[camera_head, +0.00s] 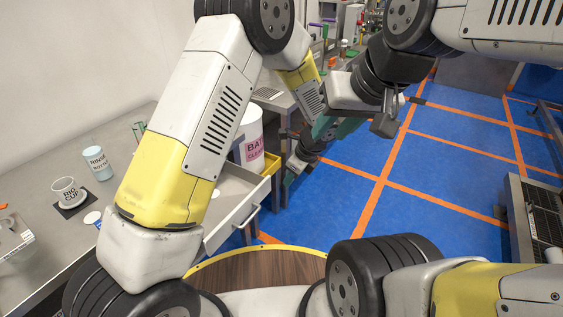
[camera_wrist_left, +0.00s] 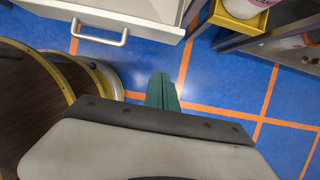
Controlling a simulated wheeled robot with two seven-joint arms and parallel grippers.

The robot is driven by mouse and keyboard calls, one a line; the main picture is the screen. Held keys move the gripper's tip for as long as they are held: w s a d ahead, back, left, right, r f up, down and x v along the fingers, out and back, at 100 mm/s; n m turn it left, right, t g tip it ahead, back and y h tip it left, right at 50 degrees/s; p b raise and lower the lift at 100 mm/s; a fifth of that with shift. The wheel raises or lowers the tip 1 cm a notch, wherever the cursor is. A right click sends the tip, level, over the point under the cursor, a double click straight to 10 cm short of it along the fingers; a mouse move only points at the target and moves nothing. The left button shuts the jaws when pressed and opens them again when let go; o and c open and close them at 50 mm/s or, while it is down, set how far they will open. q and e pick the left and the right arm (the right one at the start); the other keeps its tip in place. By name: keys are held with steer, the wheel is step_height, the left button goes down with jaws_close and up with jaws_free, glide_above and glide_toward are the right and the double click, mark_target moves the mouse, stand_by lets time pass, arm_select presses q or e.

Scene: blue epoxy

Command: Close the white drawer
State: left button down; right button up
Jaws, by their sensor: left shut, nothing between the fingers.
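The white drawer (camera_head: 236,205) stands pulled out from the bench in the head view, partly hidden behind my left arm. Its bar handle (camera_head: 249,218) is on the front panel. In the left wrist view the drawer front (camera_wrist_left: 150,18) and handle (camera_wrist_left: 98,33) show at the top left. My left gripper (camera_head: 287,181) is shut and empty, beyond the drawer and to its right. Its green fingers (camera_wrist_left: 162,92) are together over the floor, apart from the handle. My right gripper (camera_head: 325,126) shows green fingers near the middle of the head view; their gap is unclear.
A bin (camera_head: 251,134) and yellow tray (camera_head: 271,163) are beyond the drawer. Blue floor (camera_head: 355,207) is clear to the right; a dark rack (camera_head: 541,214) stands at the far right.

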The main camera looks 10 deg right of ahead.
arm_select(q)
steer(key=w+a+f, duration=0.4)
steer(key=a+f, duration=0.1)
steer(key=f, duration=0.1)
steer(key=shift+a+f, duration=0.15)
steer(key=shift+f, duration=0.1)
steer(key=shift+w, duration=0.1)
glide_above(229, 177)
steer(key=s+d, duration=0.1)
steer(key=d, duration=0.1)
steer(key=shift+a, duration=0.15)
steer(key=shift+s, duration=0.1)
stand_by(0.5)
